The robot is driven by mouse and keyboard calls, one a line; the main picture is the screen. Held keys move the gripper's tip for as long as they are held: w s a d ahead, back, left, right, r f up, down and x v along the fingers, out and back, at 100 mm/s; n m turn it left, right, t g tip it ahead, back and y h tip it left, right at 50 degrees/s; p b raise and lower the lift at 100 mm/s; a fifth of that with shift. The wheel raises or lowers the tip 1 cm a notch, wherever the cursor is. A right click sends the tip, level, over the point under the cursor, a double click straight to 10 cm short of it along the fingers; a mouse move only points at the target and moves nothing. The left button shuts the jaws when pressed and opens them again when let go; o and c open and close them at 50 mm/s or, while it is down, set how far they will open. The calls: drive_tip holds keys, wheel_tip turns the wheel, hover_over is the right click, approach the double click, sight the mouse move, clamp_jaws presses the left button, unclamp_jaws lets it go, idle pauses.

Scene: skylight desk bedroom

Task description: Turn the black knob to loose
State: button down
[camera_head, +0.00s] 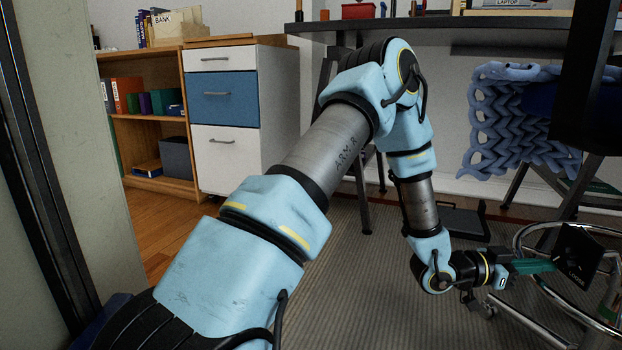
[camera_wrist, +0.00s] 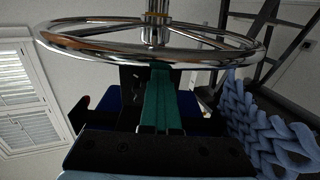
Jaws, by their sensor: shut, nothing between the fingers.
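A black square plate (camera_head: 578,250) with small pale lettering, which seems to read "LOOSE", is at the right of the head view, by a chrome chair frame. I cannot tell the black knob apart from this plate. My gripper (camera_head: 548,267) points right, its green fingers shut and empty, with the tips close to or against the plate's left side. In the wrist view my gripper (camera_wrist: 160,72) reaches under the chrome ring (camera_wrist: 100,40). A dark piece (camera_wrist: 131,80) shows just left of the fingertips; contact is unclear.
The chair's chrome ring and legs (camera_head: 520,318) crowd the gripper from below and right. A blue knitted throw (camera_head: 515,120) hangs above. A black desk (camera_head: 430,33) spans the back. Grey carpet (camera_head: 370,310) is open left of the gripper. A drawer cabinet (camera_head: 228,140) stands at left.

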sight(549, 285)
drive_tip(key=shift+s, duration=0.9)
drive_tip(key=shift+s+r+p, duration=0.15)
drive_tip(key=shift+s+p, duration=0.15)
drive_tip(key=shift+s, duration=0.2)
drive_tip(key=shift+s+f, duration=0.15)
drive_tip(key=shift+f, duration=0.25)
drive_tip(key=a, duration=0.6)
idle(0.4)
